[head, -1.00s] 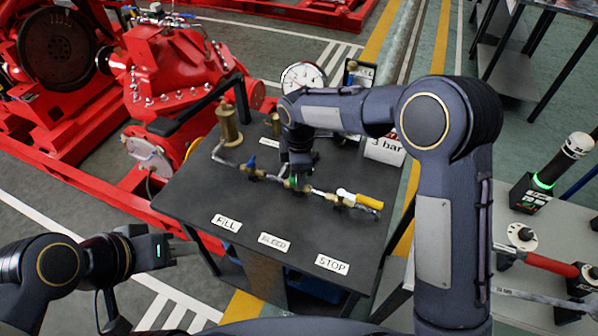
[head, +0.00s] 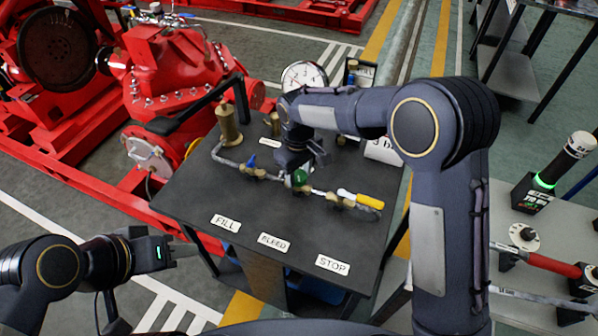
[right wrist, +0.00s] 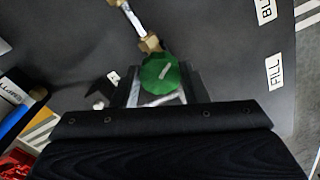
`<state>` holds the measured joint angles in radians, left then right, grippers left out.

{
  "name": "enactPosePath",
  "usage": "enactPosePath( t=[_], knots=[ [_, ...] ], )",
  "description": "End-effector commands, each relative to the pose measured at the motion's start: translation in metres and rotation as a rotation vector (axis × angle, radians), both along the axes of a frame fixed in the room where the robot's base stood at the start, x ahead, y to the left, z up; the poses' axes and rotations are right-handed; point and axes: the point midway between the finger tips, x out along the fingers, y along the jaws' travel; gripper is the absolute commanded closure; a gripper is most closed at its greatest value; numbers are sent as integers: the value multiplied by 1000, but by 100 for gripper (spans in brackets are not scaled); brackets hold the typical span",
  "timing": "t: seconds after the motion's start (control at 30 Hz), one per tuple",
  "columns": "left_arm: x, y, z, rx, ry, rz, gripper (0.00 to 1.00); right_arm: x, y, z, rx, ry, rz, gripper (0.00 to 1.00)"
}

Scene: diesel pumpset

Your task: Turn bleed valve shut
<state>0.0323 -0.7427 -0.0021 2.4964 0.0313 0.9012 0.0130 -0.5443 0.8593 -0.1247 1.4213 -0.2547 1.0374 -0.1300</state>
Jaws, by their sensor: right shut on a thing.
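The bleed valve has a round green knob (head: 300,177) on the brass pipe line, above the BLEED label (head: 274,242). In the right wrist view the green knob (right wrist: 161,73) has a pale mark on top and sits between my right gripper's fingers. My right gripper (head: 298,170) is shut on the knob from above and behind; its fingertips (right wrist: 158,97) are partly hidden by the knob. My left gripper (head: 186,251) is at the lower left, apart from the table; its finger gap is too small to make out.
The dark table (head: 190,207) also carries a blue-handled valve (head: 250,161), a yellow-handled valve (head: 366,200), a brass cup (head: 229,128) and a pressure gauge (head: 304,76). A red pump (head: 175,75) stands behind left. A side bench (head: 540,300) is at right.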

Motion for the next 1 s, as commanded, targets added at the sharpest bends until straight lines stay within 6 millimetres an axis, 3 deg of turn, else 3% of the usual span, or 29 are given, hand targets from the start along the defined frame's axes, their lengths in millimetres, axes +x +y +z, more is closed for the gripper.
enactPosePath(
  t=[0.5,1.0],
  knots=[
    [0,0,0,0,0,0,64,1,1,2,2,-5,-415,83],
    [0,0,0,0,0,0,64,1,1,2,4,-5,-553,83]
  ],
)
